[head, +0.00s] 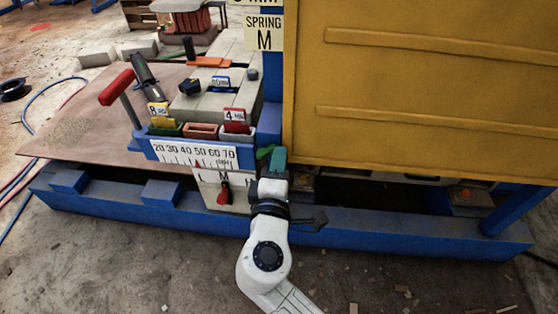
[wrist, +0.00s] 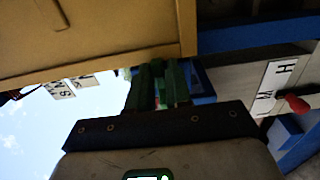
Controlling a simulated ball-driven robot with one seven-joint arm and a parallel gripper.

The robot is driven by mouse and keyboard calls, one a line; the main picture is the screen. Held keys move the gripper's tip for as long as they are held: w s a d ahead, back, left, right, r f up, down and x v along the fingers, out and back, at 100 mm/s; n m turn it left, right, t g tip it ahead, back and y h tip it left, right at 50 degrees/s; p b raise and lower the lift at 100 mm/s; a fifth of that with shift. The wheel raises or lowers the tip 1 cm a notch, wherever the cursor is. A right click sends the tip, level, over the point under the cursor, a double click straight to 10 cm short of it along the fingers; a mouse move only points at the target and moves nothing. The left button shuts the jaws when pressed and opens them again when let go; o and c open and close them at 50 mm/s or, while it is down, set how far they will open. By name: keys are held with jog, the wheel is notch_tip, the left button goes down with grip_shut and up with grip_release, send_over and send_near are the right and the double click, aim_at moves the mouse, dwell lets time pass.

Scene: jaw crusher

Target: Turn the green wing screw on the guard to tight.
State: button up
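The yellow guard (head: 420,90) is a large ribbed panel on the right in the head view. Its underside corner (wrist: 110,35) fills the upper left of the wrist view. The green wing screw (head: 263,152) shows as a small green piece at the guard's lower left corner. My gripper (head: 278,158), with dark green fingers, is right at the screw and partly covers it. In the wrist view my gripper's fingers (wrist: 158,88) point up to the guard's edge, close together. Whether they close on the screw is hidden.
A blue base beam (head: 400,232) runs below. Left of my gripper are a number scale (head: 195,152), a red-knobbed selector lever (head: 224,192) and small coloured bins (head: 200,130). A long red-handled lever (head: 117,88) rises further left. The front floor is open.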

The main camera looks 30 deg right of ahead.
jog(key=o, duration=0.3)
jog(key=shift+r, duration=0.1)
jog(key=p+v, duration=0.1)
jog(key=v, duration=1)
jog(key=shift+p, duration=0.35)
jog(key=shift+w, duration=0.1)
